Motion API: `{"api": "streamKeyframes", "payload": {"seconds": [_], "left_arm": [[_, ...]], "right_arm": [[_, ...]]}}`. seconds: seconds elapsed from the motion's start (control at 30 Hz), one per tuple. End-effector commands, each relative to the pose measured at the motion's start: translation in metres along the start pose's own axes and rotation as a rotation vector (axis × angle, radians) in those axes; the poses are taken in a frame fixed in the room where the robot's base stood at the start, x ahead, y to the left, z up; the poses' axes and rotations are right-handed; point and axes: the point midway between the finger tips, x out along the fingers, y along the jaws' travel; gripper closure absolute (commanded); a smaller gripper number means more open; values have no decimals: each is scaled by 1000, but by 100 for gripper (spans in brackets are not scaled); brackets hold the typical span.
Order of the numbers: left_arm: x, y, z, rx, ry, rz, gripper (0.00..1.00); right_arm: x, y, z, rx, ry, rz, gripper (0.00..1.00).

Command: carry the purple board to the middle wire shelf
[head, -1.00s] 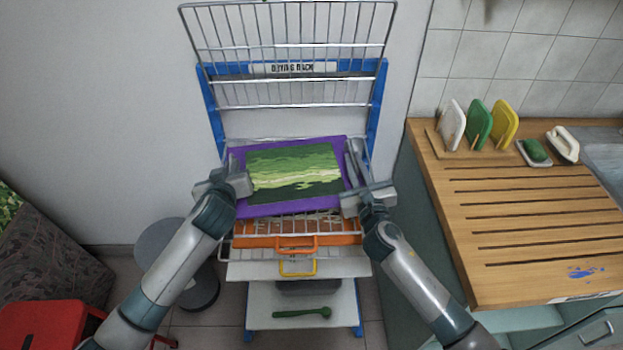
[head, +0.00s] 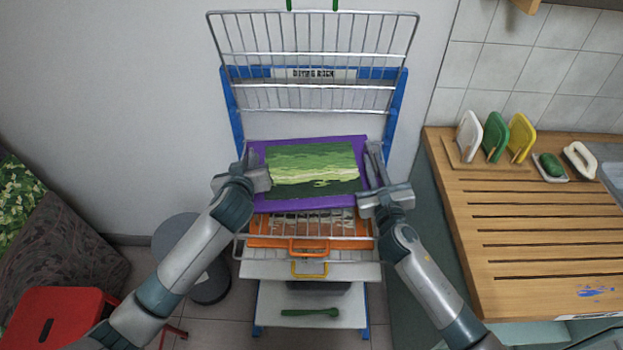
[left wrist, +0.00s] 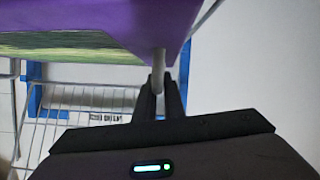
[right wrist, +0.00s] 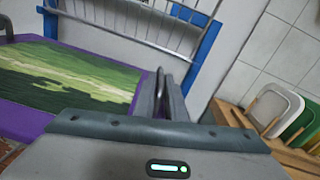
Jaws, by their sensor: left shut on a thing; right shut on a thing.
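The purple board (head: 312,203) carries a green striped picture and hangs level in front of the rack in the head view. My left gripper (head: 254,161) is shut on its left side; in the left wrist view the fingers (left wrist: 163,88) close on a grey handle at the edge of the board (left wrist: 100,14). My right gripper (head: 374,164) is shut on its right side, and the right wrist view shows those fingers (right wrist: 166,92) at a grey handle too. The board hides the middle of the blue rack (head: 397,112), so I cannot tell the middle wire shelf there.
Wire grids (head: 312,45) stand upright at the rack's top. Below the board, an orange board (head: 270,241) lies on a lower wire shelf. A wooden counter (head: 480,240) with small boards stands at the right. A red stool (head: 60,310) and a grey round stand (head: 175,240) are at the left.

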Motion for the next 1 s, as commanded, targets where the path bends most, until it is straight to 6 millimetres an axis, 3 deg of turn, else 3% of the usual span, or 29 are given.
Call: {"api": "streamKeyframes", "payload": {"seconds": [0.47,1.0], "left_arm": [[-1,-1,-5,1,5,-3,100],[5,-4,9,1,5,-3,100]], "right_arm": [[0,-3,2,-4,1,-3,100],[0,0,-13,-4,1,-3,100]]}}
